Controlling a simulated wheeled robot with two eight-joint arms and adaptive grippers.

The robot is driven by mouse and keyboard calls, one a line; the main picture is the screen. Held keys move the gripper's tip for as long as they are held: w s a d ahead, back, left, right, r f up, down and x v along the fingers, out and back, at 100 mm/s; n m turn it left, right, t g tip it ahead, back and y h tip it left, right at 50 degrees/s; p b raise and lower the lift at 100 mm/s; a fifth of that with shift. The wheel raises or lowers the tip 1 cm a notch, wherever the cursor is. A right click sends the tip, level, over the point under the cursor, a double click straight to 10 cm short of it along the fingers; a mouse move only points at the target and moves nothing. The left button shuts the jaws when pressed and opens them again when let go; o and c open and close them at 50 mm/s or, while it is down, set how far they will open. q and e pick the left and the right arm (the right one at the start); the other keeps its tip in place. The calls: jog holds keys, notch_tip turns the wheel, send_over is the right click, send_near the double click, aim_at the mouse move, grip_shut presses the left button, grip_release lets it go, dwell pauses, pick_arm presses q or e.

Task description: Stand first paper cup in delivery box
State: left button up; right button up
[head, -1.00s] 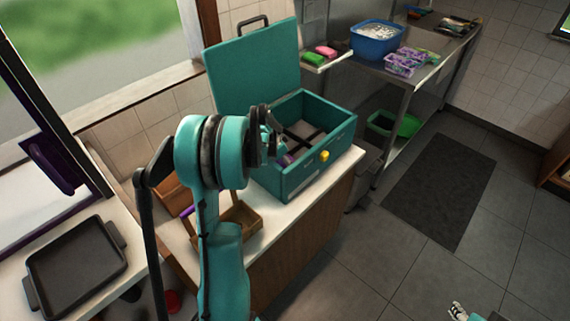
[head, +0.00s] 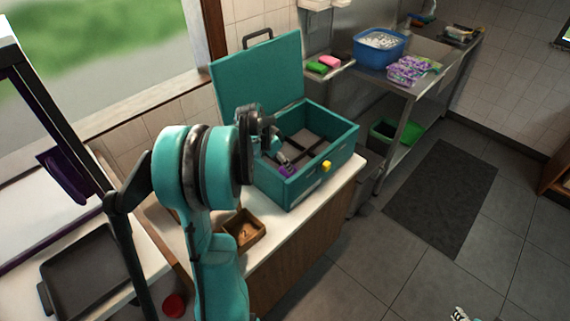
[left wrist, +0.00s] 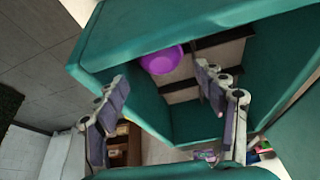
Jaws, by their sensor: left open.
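The teal delivery box (head: 318,165) stands on the counter with its lid (head: 258,75) raised. Dark dividers cross its floor. A purple paper cup (head: 287,171) is inside, by the near-left wall; it also shows in the left wrist view (left wrist: 161,60) as a round purple shape in a corner by the dividers. Whether it is fully upright I cannot tell. A part of my right gripper (head: 459,313) shows at the bottom edge.
A small wooden box (head: 243,231) sits on the counter left of the delivery box. A black tray (head: 85,272) lies at lower left. A blue tub (head: 379,46) and purple patterned packs (head: 410,70) stand on the steel shelf behind.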

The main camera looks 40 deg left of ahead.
pick_arm(q)
jog(key=s+d+r, duration=0.2)
jog(key=d+r, duration=0.2)
jog(key=d, duration=0.3)
jog(key=s+d+r, duration=0.3)
jog(key=d+r, duration=0.2)
jog(key=d, duration=0.3)
jog(key=s+d+n+t+y, duration=0.1)
jog(key=s+d+n+t, duration=0.1)
jog(key=s+d, duration=0.9)
jog(key=d, duration=0.2)
jog(key=shift+d+f+t+p, duration=0.3)
jog(key=shift+d+f+t, duration=0.05)
jog(key=shift+f+t, duration=0.05)
jog(key=shift+c, duration=0.3)
